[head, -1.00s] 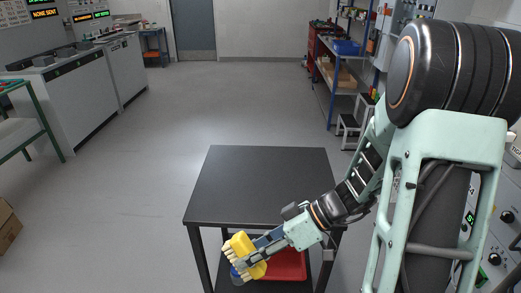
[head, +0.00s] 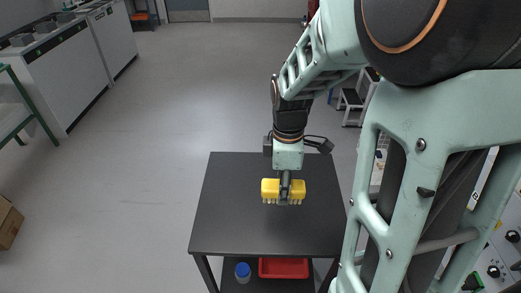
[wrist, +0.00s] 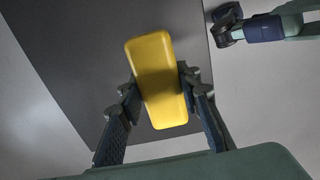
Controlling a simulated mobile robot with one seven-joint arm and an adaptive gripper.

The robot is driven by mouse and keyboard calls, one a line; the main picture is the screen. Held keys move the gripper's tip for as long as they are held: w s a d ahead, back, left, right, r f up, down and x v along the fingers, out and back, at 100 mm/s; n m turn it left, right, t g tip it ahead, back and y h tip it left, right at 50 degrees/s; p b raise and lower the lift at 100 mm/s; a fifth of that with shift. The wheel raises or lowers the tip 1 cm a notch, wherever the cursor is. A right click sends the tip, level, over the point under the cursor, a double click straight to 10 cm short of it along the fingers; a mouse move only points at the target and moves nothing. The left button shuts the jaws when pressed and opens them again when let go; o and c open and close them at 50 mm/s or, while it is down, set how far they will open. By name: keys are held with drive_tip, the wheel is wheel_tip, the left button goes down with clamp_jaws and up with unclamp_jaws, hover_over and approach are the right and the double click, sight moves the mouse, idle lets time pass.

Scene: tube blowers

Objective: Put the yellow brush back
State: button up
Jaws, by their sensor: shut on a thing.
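The yellow brush (head: 270,188) is held in my gripper (head: 284,196) over the black table top (head: 225,225). Its pale bristles point down. From the head view I cannot tell whether the bristles touch the table. In the wrist view the yellow back of the brush (wrist: 158,80) lies between the two fingers of my gripper (wrist: 160,95), which press on its long sides. The fingers hide part of the brush's middle in the head view.
Below the table top, a red tray (head: 284,267) and a blue-capped container (head: 242,271) stand on the lower shelf. The table top around the brush is bare. A cardboard box (head: 8,222) stands on the floor at the left.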

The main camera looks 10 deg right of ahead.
drive_tip(key=w+f+b, duration=0.1)
drive_tip(key=w+f, duration=0.1)
drive_tip(key=w, duration=0.1)
drive_tip(key=w+f+b, duration=0.1)
drive_tip(key=w+f, duration=0.2)
drive_tip(key=w+f+b, duration=0.2)
drive_tip(key=w, duration=0.1)
drive_tip(key=shift+w+a+f, duration=0.1)
drive_tip(key=shift+w+f, duration=0.1)
drive_tip(key=shift+w, duration=0.1)
drive_tip(key=shift+w+f, duration=0.3)
drive_tip(key=shift+w, duration=0.1)
drive_tip(key=f+b, duration=0.1)
drive_tip(key=f, duration=0.1)
drive_tip(key=f+b, duration=0.2)
drive_tip(key=shift+w, duration=0.4)
drive_tip(key=shift+r, duration=0.1)
drive_tip(key=o, duration=1.2)
